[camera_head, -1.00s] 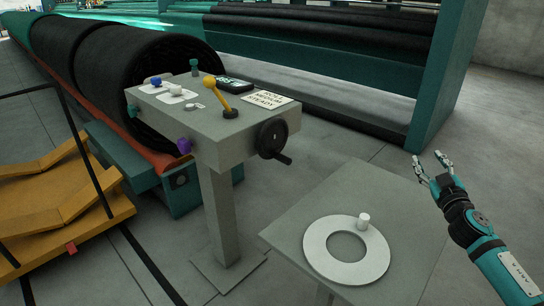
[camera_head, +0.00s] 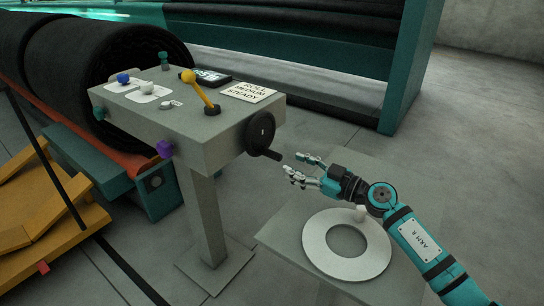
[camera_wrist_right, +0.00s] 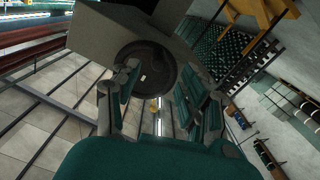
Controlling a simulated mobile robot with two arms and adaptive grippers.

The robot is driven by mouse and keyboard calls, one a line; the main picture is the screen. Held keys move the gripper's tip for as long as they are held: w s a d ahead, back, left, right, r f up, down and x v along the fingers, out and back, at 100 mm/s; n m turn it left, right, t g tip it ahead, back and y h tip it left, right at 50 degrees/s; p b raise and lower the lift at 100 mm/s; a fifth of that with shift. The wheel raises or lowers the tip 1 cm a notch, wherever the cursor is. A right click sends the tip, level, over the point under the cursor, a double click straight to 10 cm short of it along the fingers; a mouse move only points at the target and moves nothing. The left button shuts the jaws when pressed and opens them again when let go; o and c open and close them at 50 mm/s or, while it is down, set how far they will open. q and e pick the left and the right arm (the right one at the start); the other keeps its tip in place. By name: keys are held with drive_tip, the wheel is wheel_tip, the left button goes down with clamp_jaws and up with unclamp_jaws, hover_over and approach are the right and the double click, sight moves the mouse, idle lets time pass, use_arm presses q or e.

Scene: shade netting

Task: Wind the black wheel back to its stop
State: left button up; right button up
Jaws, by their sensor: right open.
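The black wheel (camera_head: 259,130) is mounted on the right side face of the grey control stand, with a short crank handle (camera_head: 270,154) sticking out at its lower right. My right gripper (camera_head: 294,165) is open and empty, just right of the handle and apart from it, fingers pointing left. In the right wrist view the wheel (camera_wrist_right: 154,62) lies ahead of the open fingers (camera_wrist_right: 155,88). The handle cannot be made out clearly there. My left gripper is not in view.
The control stand (camera_head: 190,125) carries a yellow lever (camera_head: 201,92), knobs and a sign (camera_head: 249,92). A grey table (camera_head: 285,235) with a white ring (camera_head: 318,245) stands below my right arm. A black roll (camera_head: 100,75) lies at the left behind the stand.

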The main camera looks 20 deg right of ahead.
sight(281, 159)
drive_tip(key=b+x, duration=0.1)
drive_tip(key=x, duration=0.6)
drive_tip(key=shift+w+a, duration=0.1)
drive_tip(key=shift+w, duration=0.15)
drive_tip(key=shift+w+a, duration=0.3)
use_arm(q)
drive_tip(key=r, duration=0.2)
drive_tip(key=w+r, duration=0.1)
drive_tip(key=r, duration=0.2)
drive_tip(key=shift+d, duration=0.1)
use_arm(e)
clamp_jaws()
